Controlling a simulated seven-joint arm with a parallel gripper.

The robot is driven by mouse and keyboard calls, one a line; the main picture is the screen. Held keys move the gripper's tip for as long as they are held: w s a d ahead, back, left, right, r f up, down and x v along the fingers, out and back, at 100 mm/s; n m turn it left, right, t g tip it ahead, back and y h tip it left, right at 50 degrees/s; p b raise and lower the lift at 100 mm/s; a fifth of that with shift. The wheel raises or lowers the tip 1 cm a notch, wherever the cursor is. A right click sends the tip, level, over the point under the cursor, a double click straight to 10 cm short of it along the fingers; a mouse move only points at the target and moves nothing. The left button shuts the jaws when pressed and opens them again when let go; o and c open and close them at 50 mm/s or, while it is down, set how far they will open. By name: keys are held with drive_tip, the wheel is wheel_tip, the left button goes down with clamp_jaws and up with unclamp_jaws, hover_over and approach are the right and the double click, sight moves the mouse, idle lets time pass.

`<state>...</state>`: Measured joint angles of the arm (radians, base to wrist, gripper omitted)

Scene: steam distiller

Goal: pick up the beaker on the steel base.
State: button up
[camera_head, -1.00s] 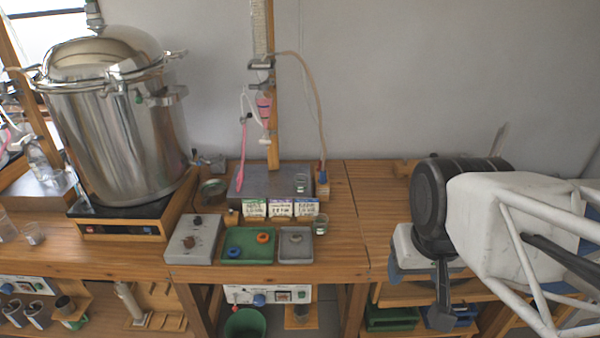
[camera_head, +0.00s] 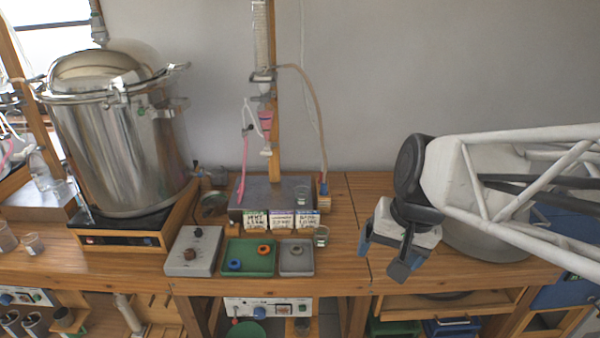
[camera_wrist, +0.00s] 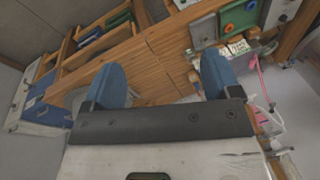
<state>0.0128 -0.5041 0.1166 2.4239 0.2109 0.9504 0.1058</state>
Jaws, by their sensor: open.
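The beaker (camera_head: 302,196) is small, clear and upright on the right part of the grey steel base (camera_head: 262,190), under the tall stand in the head view. A second small glass beaker (camera_head: 321,237) stands in front of it, beside the label cards. My gripper (camera_head: 384,260) is to the right of both, over the front of the bench, with its blue fingers apart and nothing between them. The blue fingers also show spread in the wrist view (camera_wrist: 162,78). I cannot make out the beaker on the base in the wrist view.
Label cards (camera_head: 281,221) line the steel base's front. A green tray (camera_head: 249,264), a grey tray (camera_head: 297,266) and a grey box (camera_head: 194,252) lie before it. A big steel pot (camera_head: 118,150) stands left.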

drive_tip(key=w+a+f+m+y, duration=0.2)
drive_tip(key=w+a+m, duration=0.1)
drive_tip(key=w, duration=0.7)
drive_tip(key=w+a+f+m+y, duration=0.2)
drive_tip(key=w+m+y, duration=0.15)
drive_tip(key=w, duration=0.55)
drive_tip(key=w+a+f+m+y, duration=0.1)
drive_tip(key=w+a+f+m, duration=0.2)
drive_tip(key=w, duration=0.7)
drive_tip(key=m+t+y, duration=0.4)
drive_tip(key=m, duration=0.7)
approach(299, 191)
drive_tip(key=shift+s+a+r, duration=0.15)
drive_tip(key=shift+s+a, duration=0.05)
drive_tip(key=shift+a, duration=0.25)
drive_tip(key=shift+s+a+r, duration=0.2)
drive_tip(key=shift+a, duration=0.25)
drive_tip(key=shift+x, duration=1.3)
drive_tip(key=shift+w+a+f+h, duration=0.1)
drive_tip(key=shift+h, duration=0.15)
drive_tip(key=shift+x, duration=2.45)
